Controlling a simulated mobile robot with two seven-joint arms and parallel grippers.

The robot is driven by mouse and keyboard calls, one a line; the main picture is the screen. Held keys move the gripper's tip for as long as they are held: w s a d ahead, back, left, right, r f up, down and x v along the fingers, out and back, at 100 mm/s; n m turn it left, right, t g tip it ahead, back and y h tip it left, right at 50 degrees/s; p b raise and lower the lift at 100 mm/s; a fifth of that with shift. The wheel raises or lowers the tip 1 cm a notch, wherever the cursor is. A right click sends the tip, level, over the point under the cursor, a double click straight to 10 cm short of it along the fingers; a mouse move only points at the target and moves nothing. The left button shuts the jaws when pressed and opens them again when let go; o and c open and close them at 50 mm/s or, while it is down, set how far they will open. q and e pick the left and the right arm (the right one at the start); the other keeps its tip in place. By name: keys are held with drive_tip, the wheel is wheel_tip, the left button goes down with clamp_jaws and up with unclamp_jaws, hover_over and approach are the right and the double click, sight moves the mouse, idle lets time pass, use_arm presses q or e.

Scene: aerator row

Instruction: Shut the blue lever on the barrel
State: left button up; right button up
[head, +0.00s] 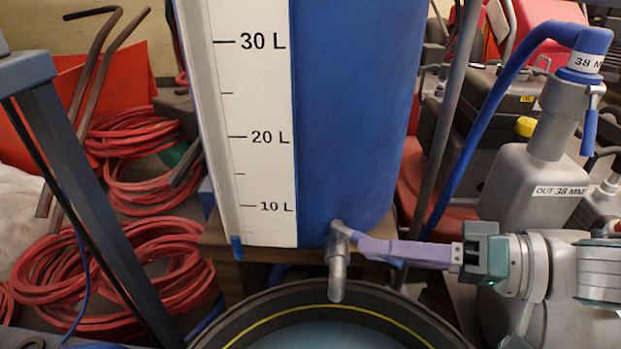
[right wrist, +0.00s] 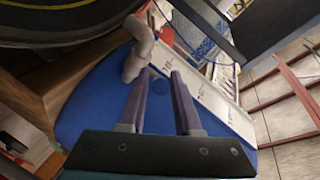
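The blue barrel (head: 350,120) stands in the middle of the head view, with a white litre scale (head: 262,140) on its front. A grey tap (head: 337,278) sticks out low on it, spout down. A small blue part of the lever (head: 342,229) shows at the top of the tap; the rest is hidden by my fingers. My right gripper (head: 362,246) reaches in from the right, purple fingertips beside the tap. In the right wrist view its fingers (right wrist: 161,72) are apart, with the tap (right wrist: 138,50) just past them. I cannot tell whether they touch the lever. My left gripper is not in view.
A dark round tub (head: 270,303) with a yellow line stands below the tap. Red hose coils (head: 120,265) lie at the left. A grey jug (head: 525,185) with a blue hose stands at the right, behind my right arm.

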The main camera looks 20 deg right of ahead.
drive_tip(key=p+v, duration=0.2)
drive_tip(key=v, duration=0.7)
drive_tip(key=shift+d, duration=0.15)
drive_tip(key=shift+s, duration=0.1)
